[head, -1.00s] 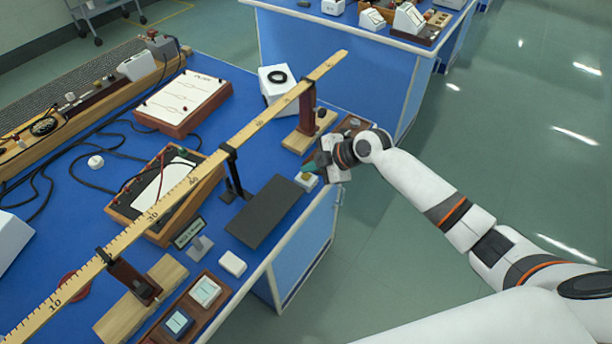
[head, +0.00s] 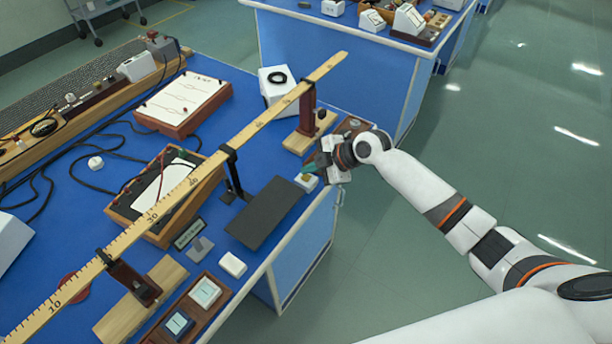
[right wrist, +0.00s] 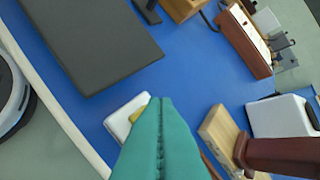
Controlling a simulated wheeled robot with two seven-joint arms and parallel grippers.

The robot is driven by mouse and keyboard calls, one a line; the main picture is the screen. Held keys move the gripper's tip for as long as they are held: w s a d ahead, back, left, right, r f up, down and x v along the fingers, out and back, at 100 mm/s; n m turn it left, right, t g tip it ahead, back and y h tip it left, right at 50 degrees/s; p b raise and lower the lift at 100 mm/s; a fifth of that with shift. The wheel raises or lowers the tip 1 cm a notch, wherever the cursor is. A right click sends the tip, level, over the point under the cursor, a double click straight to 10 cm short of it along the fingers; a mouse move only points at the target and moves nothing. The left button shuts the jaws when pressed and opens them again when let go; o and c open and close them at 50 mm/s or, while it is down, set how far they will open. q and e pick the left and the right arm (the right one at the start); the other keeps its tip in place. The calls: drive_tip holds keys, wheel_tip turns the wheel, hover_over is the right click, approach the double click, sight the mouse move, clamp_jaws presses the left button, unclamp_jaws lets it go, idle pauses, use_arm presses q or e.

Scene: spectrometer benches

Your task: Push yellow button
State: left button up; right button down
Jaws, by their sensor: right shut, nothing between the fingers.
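The yellow button (right wrist: 141,108) sits on a small white box (right wrist: 122,117) near the right edge of the blue bench. It is partly hidden by my fingers in the right wrist view. In the head view the button (head: 306,177) shows as a small spot on the white box (head: 311,184). My right gripper (head: 310,168) is shut and empty, its green fingertips (right wrist: 160,102) right by the button and overlapping it in the picture. I cannot tell whether they touch it. My left gripper is not in view.
A black plate (head: 264,212) lies left of the box. A wooden ruler (head: 190,184) on stands crosses the bench above the surface. A wooden block with a dark red post (right wrist: 222,132) stands to the right in the wrist view. Floor lies beyond the bench edge.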

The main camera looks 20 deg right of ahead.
drive_tip(key=shift+f, duration=0.1)
idle(0.6)
drive_tip(key=shift+f+b, duration=0.35)
drive_tip(key=shift+b, duration=0.1)
drive_tip(key=shift+f+b, duration=0.45)
drive_tip(key=shift+f, duration=0.05)
idle(0.4)
drive_tip(key=shift+r, duration=0.1)
drive_tip(key=shift+r+p, duration=0.65)
drive_tip(key=shift+r, duration=0.2)
drive_tip(key=shift+r, duration=0.1)
wheel_tip(320, 180, up, 5)
drive_tip(key=p, duration=0.3)
drive_tip(key=shift+p, duration=0.35)
idle(0.5)
